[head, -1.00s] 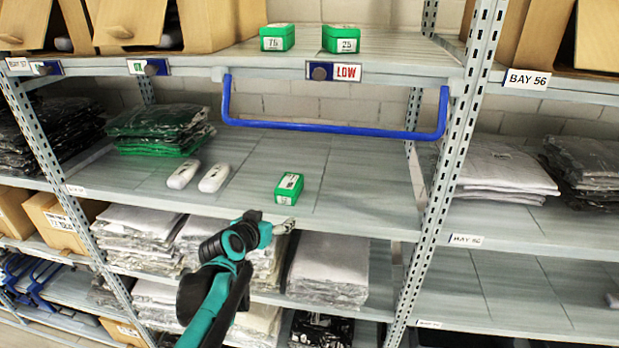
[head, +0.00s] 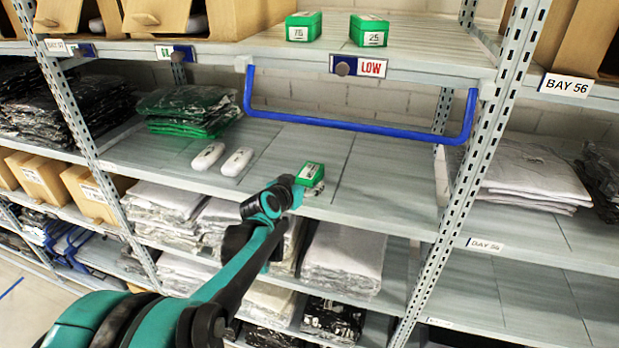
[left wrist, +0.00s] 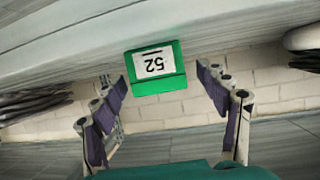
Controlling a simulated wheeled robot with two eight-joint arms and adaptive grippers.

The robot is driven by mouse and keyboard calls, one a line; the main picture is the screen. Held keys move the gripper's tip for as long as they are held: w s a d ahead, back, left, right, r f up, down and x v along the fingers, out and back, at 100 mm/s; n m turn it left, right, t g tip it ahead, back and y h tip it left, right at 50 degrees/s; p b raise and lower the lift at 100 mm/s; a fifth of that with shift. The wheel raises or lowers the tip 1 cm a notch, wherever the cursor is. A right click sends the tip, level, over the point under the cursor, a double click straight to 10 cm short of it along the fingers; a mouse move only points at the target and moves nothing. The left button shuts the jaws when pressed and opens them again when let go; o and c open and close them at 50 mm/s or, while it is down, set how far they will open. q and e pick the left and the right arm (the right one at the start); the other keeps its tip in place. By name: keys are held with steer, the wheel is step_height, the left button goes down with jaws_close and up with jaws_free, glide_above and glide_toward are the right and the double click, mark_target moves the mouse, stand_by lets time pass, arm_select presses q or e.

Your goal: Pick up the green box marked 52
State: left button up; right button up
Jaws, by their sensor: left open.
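The green box marked 52 (left wrist: 156,68) sits on the middle shelf; its white label reads upside down in the left wrist view. In the head view the same green box (head: 311,172) lies close to the shelf's front edge. My left gripper (left wrist: 165,95) is open and empty, with its two fingers apart on either side of the box's line, the box just beyond the fingertips. In the head view my left gripper (head: 300,190) is at the shelf's front edge, right by the box, and hides part of it. My right gripper does not show.
Two other green boxes, marked 75 (head: 303,27) and 25 (head: 369,31), stand on the shelf above. A blue bar (head: 360,126) hangs below that shelf. Two white rounded items (head: 237,161) lie left of the box. Stacked bagged garments (head: 342,258) fill the shelf below.

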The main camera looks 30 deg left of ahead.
mark_target(310, 176)
arm_select(q)
steer(key=x, duration=0.4)
steer(key=shift+w+r+p, duration=0.2)
steer(key=shift+w+p, duration=0.1)
steer(key=shift+w, duration=0.15)
steer(key=c, duration=1.3)
steer(key=shift+o, duration=0.2)
